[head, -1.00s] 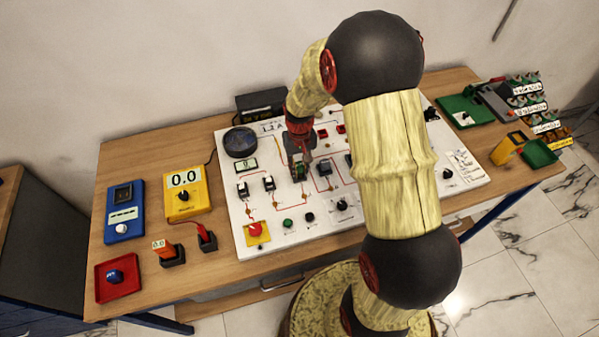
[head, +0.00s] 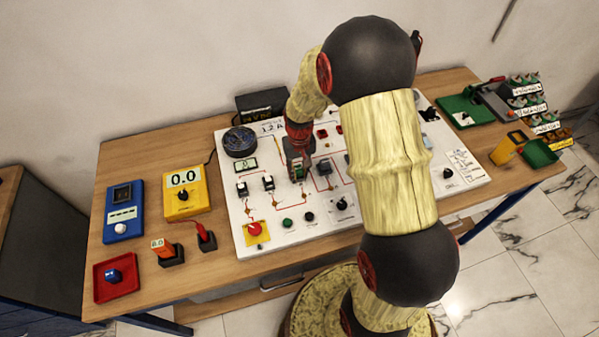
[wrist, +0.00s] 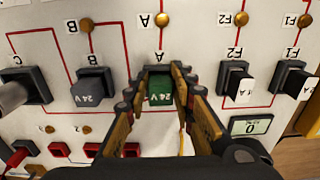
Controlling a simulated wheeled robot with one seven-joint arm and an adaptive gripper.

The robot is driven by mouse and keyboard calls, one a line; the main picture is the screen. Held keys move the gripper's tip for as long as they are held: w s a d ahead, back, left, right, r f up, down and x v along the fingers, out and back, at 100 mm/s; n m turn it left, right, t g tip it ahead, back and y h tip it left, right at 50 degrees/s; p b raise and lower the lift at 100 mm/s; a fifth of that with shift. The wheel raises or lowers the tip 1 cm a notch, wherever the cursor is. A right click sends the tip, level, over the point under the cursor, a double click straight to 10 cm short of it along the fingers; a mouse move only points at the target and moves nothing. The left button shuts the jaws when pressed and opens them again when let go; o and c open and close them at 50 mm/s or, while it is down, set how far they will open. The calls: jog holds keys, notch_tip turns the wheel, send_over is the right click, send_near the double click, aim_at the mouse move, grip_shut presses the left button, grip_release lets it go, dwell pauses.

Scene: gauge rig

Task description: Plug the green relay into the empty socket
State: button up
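The green relay (wrist: 160,92), marked 24 V, is at the dark socket (wrist: 158,70) below label A on the white panel. It lines up with the socket; I cannot tell if it is fully seated. My gripper (wrist: 161,80) has one finger on each side of the relay, close against it, and appears shut on it. In the head view, my gripper (head: 298,168) is low over the panel's left half, with a little green showing between its fingers. The relay's far side is hidden.
A grey 24 V relay (wrist: 88,92) sits in the B socket close by on the left. Fuse switches (wrist: 235,82) and a small display (wrist: 250,125) are on the right. The white panel (head: 270,206) lies on a wooden table (head: 135,170). My arm hides part of the panel.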

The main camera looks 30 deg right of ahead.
jog(key=o, duration=0.4)
jog(key=shift+s+f, duration=0.2)
jog(key=shift+f, duration=0.65)
jog(key=shift+r, duration=0.1)
jog(key=shift+r, duration=0.2)
notch_tip(320, 180, up, 13)
jog(key=p, duration=0.3)
notch_tip(320, 180, up, 13)
jog(key=t, duration=0.2)
send_over(299, 171)
jog(key=s+a, duration=0.5)
jog(key=s, duration=0.1)
jog(key=s+a+r+t, duration=0.1)
jog(key=s+r, duration=0.2)
jog(key=s, duration=0.1)
jog(key=s+a+r+n+t, duration=0.1)
jog(key=s+a+r, duration=0.1)
jog(key=s, duration=0.3)
jog(key=s+a+r+n+t, duration=0.1)
jog(key=s+a+r, duration=0.1)
jog(key=s, duration=0.3)
jog(key=shift+s+r, duration=0.15)
jog(key=shift+r, duration=0.7)
